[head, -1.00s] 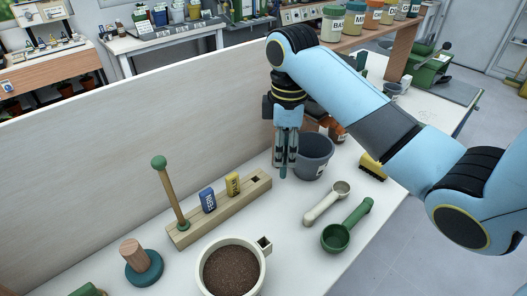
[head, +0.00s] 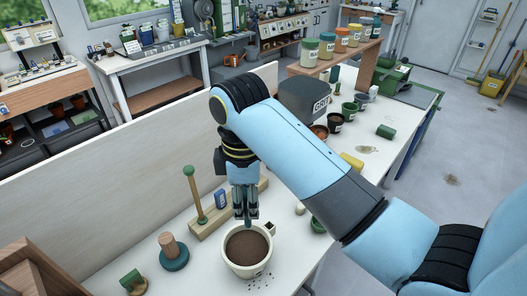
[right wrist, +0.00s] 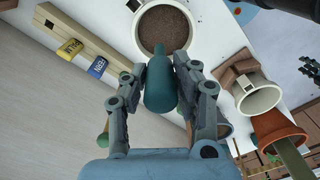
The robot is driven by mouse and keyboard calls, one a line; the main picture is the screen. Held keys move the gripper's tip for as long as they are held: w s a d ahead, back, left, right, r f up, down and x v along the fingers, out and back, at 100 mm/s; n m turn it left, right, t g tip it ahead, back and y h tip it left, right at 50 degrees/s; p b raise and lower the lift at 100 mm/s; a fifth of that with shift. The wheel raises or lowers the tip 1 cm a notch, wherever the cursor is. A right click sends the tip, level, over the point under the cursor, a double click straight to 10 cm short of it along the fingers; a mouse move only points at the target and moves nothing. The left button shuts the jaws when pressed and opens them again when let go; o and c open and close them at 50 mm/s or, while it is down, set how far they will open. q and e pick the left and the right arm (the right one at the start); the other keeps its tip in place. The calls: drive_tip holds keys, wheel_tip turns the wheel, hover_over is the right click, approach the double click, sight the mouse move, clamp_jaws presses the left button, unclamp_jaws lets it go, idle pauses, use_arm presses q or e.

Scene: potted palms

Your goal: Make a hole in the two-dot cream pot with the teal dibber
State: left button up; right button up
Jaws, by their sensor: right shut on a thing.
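The cream pot (head: 228,258) stands on the white bench at the front and is full of dark soil (head: 247,245). Its dots cannot be made out; a square tag (head: 270,228) sticks up at its rim. My right gripper (head: 246,215) is above the pot's far rim, pointing down. It is shut on the teal dibber, which shows between the fingers in the right wrist view (right wrist: 160,88). There the dibber's narrow end overlaps the near edge of the pot (right wrist: 140,36). I cannot tell if it touches the soil. My left gripper is not in view.
A wooden block rack (head: 205,230) with a green-topped peg (head: 194,195) and a blue block (head: 221,199) stands left of my gripper. A teal-based wooden stamp (head: 173,252) is left of the pot. A wooden crate (head: 30,270) fills the lower left corner. Dark crumbs lie near the pot.

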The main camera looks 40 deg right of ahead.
drive_tip(key=shift+s+a+r, duration=0.1)
drive_tip(key=shift+a+r, duration=0.3)
drive_tip(key=shift+a, duration=0.15)
drive_tip(key=shift+d+f, duration=0.2)
drive_tip(key=shift+f, duration=0.75)
wheel_tip(320, 180, down, 3)
drive_tip(key=shift+a+r, duration=0.15)
drive_tip(key=shift+f, duration=0.35)
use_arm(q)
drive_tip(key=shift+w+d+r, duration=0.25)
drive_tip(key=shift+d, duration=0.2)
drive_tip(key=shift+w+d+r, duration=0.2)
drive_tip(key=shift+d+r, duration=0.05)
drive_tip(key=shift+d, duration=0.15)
use_arm(e)
drive_tip(key=shift+f, duration=0.55)
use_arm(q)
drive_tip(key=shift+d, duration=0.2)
use_arm(e)
drive_tip(key=shift+f, duration=0.15)
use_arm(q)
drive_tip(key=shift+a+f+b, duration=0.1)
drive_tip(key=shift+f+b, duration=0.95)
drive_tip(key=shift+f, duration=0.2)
use_arm(e)
drive_tip(key=shift+f, duration=2.65)
